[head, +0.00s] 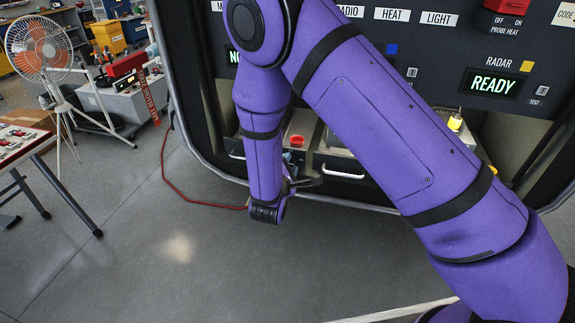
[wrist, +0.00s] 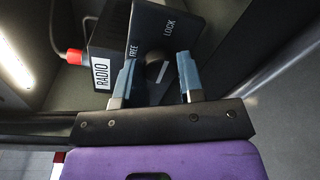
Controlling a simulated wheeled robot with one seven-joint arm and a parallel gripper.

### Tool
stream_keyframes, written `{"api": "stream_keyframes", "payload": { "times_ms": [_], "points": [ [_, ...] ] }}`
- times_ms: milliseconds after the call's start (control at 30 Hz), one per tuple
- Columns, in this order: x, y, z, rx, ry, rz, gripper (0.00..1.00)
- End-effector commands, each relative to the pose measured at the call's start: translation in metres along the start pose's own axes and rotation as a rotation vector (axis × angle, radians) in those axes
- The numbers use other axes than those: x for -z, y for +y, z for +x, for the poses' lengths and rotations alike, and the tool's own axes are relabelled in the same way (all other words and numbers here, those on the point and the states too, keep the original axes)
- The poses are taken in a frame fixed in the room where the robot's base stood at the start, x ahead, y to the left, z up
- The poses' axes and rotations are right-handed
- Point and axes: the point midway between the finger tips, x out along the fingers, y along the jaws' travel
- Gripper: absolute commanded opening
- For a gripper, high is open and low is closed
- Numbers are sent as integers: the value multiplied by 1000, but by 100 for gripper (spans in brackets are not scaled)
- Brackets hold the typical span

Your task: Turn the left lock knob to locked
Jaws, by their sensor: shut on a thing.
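The lock knob (wrist: 155,71) is a small dark knob with a pale edge, on a black box (wrist: 172,22) in the wrist view. White words FREE and LOCK are printed on the box face. My gripper (wrist: 156,66) has its two blue-grey fingers on either side of the knob, shut on it. The fingers hide part of the knob, and I cannot tell exactly which word it points to. In the head view my purple arm hides most of this spot.
In the head view a dark panel with a lit READY display (head: 491,84) stands behind my arm. A fan (head: 40,48) and a table (head: 22,145) stand left; open floor lies in front.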

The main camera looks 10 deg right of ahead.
Motion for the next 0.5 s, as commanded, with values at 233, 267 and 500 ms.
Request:
{"api": "stream_keyframes", "payload": {
  "times_ms": [233, 267, 500],
  "points": [
    [0, -1, 0, 0, 3, 28, 12],
    [0, -1, 0, 0, 3, 29, 12],
    [0, -1, 0, 0, 3, 29, 12]
  ]
}}
